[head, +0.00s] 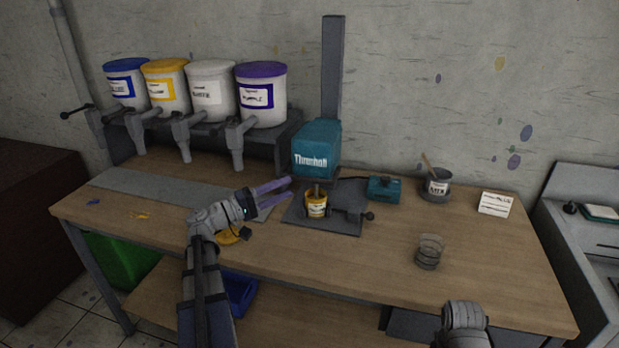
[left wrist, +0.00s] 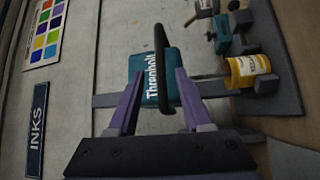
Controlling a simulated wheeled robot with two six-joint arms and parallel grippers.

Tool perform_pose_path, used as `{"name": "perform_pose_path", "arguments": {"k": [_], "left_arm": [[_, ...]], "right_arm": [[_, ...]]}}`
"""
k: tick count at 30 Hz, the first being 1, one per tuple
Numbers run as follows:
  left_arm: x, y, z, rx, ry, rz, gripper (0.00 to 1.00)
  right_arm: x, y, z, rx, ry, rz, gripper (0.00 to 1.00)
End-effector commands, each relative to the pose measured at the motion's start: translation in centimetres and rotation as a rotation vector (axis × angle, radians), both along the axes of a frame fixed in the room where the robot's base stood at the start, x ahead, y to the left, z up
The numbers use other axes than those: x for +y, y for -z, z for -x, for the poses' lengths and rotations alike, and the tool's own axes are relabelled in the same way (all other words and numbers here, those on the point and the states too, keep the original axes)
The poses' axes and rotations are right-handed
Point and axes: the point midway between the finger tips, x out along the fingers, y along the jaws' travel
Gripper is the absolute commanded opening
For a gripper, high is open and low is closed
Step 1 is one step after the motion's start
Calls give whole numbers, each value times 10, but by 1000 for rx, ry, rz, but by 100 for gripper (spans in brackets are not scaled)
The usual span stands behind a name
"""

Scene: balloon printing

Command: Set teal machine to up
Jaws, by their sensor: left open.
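The teal machine (head: 316,150) is a box-shaped head on a tall grey column, above a grey base (head: 332,218) on the bench. A yellow cup (head: 316,206) stands on that base, below the head. My left gripper (head: 288,189) is open and empty, in front of and to the left of the machine, its purple fingers pointing right. In the left wrist view the machine's teal face (left wrist: 151,82) shows beyond the open fingers. A dark curved bar (left wrist: 161,65) crosses that view between them. Only a grey part of my right arm shows, at the bottom right; its fingers are hidden.
Ink buckets with spouts, including a purple one (head: 261,95), stand at the back left. The bench's front right is mostly clear.

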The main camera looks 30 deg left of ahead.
Motion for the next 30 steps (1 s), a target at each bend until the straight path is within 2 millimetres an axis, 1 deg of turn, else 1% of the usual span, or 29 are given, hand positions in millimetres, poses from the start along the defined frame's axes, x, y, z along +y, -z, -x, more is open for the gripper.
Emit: {"name": "perform_pose_path", "arguments": {"k": [9,15,20,27,28,30], "left_arm": [[-24,-7,-39,1,5,0,50],[-35,-10,-58,1,3,0,50],[-39,-10,-64,1,2,-1,50],[-40,-10,-64,1,2,-1,50],[-40,-10,-64,1,1,-1,48],[-39,-10,-64,1,2,-1,41]], "right_arm": [[0,-7,0,0,0,0,100],[0,-10,0,0,0,0,100],[0,-11,0,0,0,0,100],[0,-10,0,0,0,0,100],[0,-10,0,0,0,0,100],[0,-10,0,0,0,0,100]]}}
